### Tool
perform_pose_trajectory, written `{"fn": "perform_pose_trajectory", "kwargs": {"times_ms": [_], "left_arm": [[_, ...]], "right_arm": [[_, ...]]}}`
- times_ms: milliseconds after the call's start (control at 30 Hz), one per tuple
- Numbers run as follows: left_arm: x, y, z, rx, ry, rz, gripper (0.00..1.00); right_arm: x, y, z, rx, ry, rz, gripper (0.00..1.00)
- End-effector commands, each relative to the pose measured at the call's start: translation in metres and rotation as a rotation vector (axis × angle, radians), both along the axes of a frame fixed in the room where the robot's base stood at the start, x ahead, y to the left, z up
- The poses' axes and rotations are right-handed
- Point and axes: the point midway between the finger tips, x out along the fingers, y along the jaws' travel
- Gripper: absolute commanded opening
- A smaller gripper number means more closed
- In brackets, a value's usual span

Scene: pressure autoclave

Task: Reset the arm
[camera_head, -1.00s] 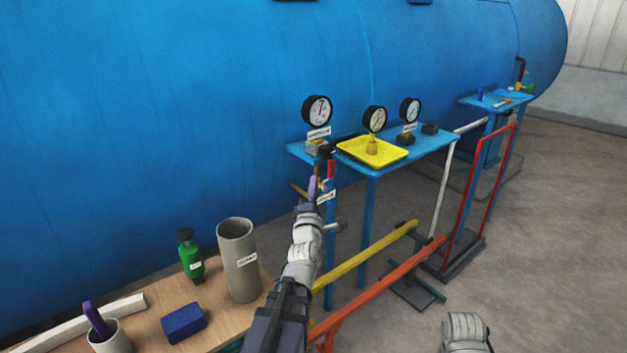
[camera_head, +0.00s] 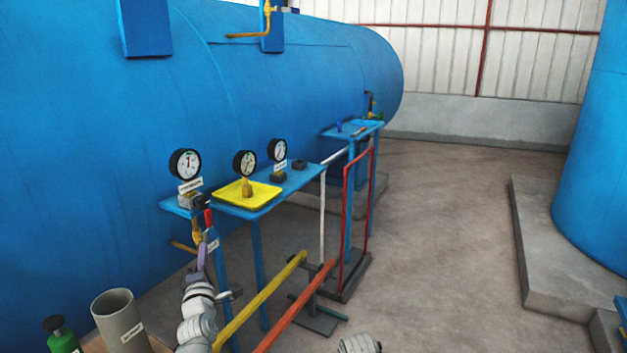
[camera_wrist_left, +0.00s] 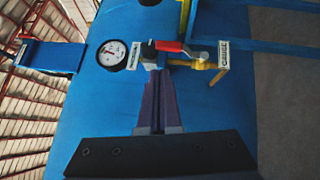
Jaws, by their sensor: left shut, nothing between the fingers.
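My left gripper (camera_head: 203,250) is shut and empty, its purple fingers pointing up towards the valve below the first gauge. In the left wrist view the purple fingers (camera_wrist_left: 159,85) lie together, their tips close to the valve. The valve has a red lever (camera_head: 208,218) and a brass body (camera_head: 197,235); the lever also shows in the left wrist view (camera_wrist_left: 168,46). I cannot tell whether the tips touch the valve. A grey-white part of my right arm (camera_head: 358,343) shows at the bottom edge; its gripper is out of view.
A blue shelf (camera_head: 300,178) carries gauges (camera_head: 185,163) and a yellow tray (camera_head: 262,193) against the blue tank (camera_head: 110,160). Yellow (camera_head: 262,300) and orange (camera_head: 295,307) bars stand below. A grey cup (camera_head: 119,318) and green bottle (camera_head: 62,338) are lower left.

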Motion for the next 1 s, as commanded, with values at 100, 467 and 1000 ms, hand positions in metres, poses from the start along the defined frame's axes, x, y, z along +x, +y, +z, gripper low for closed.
{"fn": "perform_pose_trajectory", "kwargs": {"times_ms": [100, 467, 1000], "left_arm": [[0.018, -0.066, -0.007, 0.161, 0.238, -0.154, 0.0], [-0.053, -0.246, -0.08, 0.922, 0.981, -0.824, 0.0], [-0.218, -0.284, -0.072, 1.601, 1.475, -1.606, 0.0]], "right_arm": [[0.0, 0.0, 0.035, 0.0, 0.0, 0.0, 0.8], [0.0, 0.0, 0.117, 0.0, 0.0, -0.001, 0.8], [0.0, 0.0, 0.18, 0.0, 0.0, -0.001, 0.8]]}}
